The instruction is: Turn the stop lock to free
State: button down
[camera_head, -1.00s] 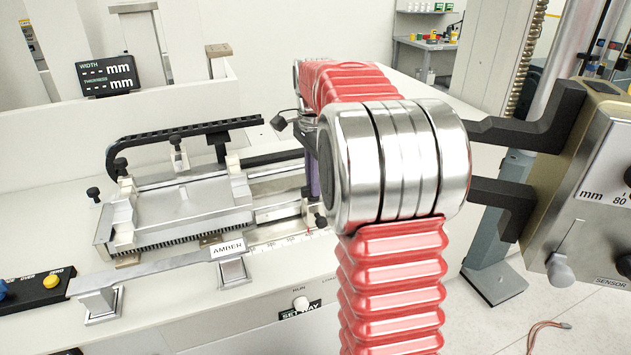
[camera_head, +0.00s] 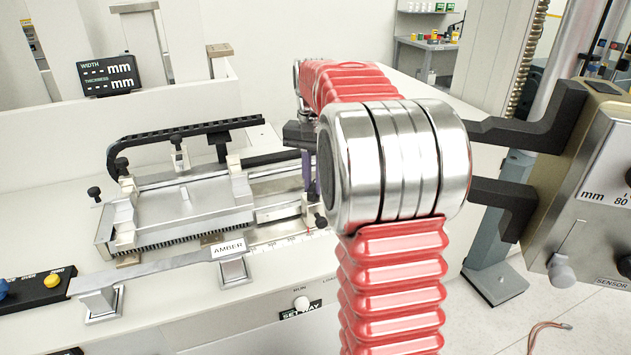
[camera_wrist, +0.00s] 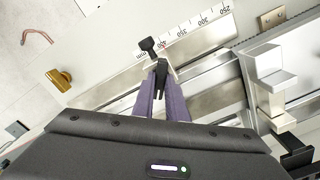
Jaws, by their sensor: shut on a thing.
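The stop lock (camera_wrist: 161,70) appears in the wrist view as a small black lever beside the scale on the metal rail. My gripper (camera_wrist: 161,86) has purple fingers and is shut on this lever. A black knob (camera_wrist: 150,45) stands just beyond the fingertips, close to the scale. In the head view my gripper (camera_head: 309,170) shows only as a purple strip beside the rail, and my own red and silver arm covers most of it. The lever is hidden there, but the black knob (camera_head: 320,221) shows beside the arm. I cannot read the lock's marking.
The scale (camera_wrist: 185,35) runs along the rail. A metal carriage (camera_head: 185,205) with black thumbscrews stands left of my gripper, with a black cable chain (camera_head: 185,132) behind it.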

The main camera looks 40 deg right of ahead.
aim_at(314, 185)
jog(key=n, duration=0.3)
jog(key=shift+s+n, duration=0.15)
jog(key=shift+n, duration=2.05)
jog(key=shift+f, duration=0.1)
jog(key=c, duration=1.8)
grip_release()
jog(key=shift+o, duration=0.2)
notch_tip(314, 185, up, 14)
jog(key=shift+f, duration=0.1)
